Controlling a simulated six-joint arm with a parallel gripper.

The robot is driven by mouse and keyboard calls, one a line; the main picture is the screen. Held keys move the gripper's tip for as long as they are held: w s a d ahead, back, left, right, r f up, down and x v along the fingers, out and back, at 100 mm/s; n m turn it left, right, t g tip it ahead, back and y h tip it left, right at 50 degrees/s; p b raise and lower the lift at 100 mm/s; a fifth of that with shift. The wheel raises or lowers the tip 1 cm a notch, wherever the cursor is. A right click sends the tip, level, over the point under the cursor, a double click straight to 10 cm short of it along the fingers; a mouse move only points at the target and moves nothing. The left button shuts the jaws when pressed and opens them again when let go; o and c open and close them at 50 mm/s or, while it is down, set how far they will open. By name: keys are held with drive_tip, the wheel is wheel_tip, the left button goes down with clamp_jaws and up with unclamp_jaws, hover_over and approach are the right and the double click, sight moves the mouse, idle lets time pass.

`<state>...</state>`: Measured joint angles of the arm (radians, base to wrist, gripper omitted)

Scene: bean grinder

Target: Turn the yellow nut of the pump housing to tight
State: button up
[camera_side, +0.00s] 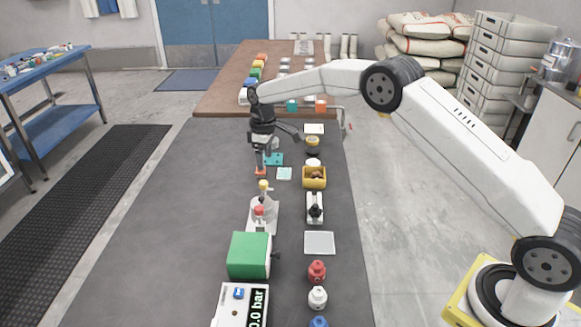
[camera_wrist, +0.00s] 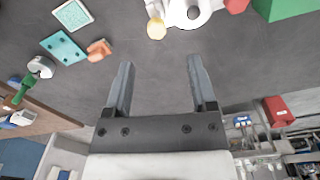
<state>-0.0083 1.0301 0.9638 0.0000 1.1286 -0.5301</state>
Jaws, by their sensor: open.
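The pump housing (camera_side: 263,217) is a pale grey-white body on the dark bench, with a red cap (camera_side: 259,211) on it. The yellow nut (camera_side: 264,185) shows at its far end. In the wrist view the yellow nut (camera_wrist: 156,29) is near the top centre, beside the white housing (camera_wrist: 190,13), which is cut by the frame edge. My gripper (camera_wrist: 160,65) is open, with nothing between its fingers. It is above the bench on the far side of the nut, apart from it. How tight the nut is cannot be told.
A green box (camera_side: 250,256) and a gauge box reading 0.0 bar (camera_side: 238,305) stand nearer the camera. An orange block (camera_wrist: 99,50) and a teal plate (camera_wrist: 63,48) lie near my gripper. A yellow bin (camera_side: 314,183) is to the right. The bench left of the housing is clear.

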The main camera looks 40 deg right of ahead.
sight(263, 182)
drive_tip(key=shift+w+f+n, duration=0.3)
drive_tip(key=shift+w+f, duration=0.25)
drive_tip(key=shift+w, duration=0.2)
drive_tip(key=shift+f, duration=0.1)
drive_tip(key=shift+f, duration=3.8)
clamp_jaws()
